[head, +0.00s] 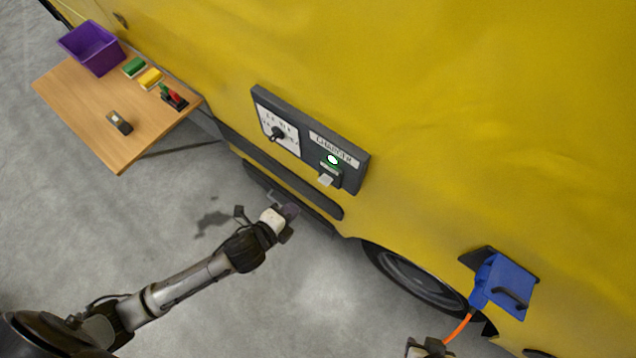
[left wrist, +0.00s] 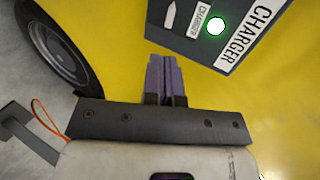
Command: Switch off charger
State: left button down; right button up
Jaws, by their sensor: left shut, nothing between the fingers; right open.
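The charger panel (head: 311,136) is a dark plate on the yellow vehicle side, with a "CHARGER" label. Its indicator light (head: 333,159) glows white with a green rim; it also glows in the left wrist view (left wrist: 215,26). A pale switch lever (head: 325,181) sticks out below the light and shows in the left wrist view (left wrist: 169,16). My left gripper (head: 290,208) is shut and empty, below and left of the lever, apart from it. Its purple-grey fingers (left wrist: 165,78) are together in the left wrist view. My right gripper (head: 428,348) is open, partly cut off at the bottom edge.
A rotary dial (head: 278,132) is on the panel's left half. A blue connector (head: 507,287) with an orange cable (head: 461,326) is on the vehicle, right. A wooden shelf (head: 85,118) at left holds a purple bin (head: 91,48) and small items. A wheel (head: 415,280) is below.

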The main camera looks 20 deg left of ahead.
aim_at(324, 181)
pick_arm(q)
jog(key=x, duration=1.3)
jog(key=shift+r, duration=0.1)
jog(key=shift+w+d+f+p, duration=0.15)
jog(key=shift+w+f+p, duration=0.15)
jog(key=shift+w, duration=0.1)
pick_arm(e)
jog(key=shift+a+r, duration=0.1)
jog(key=shift+r, duration=0.25)
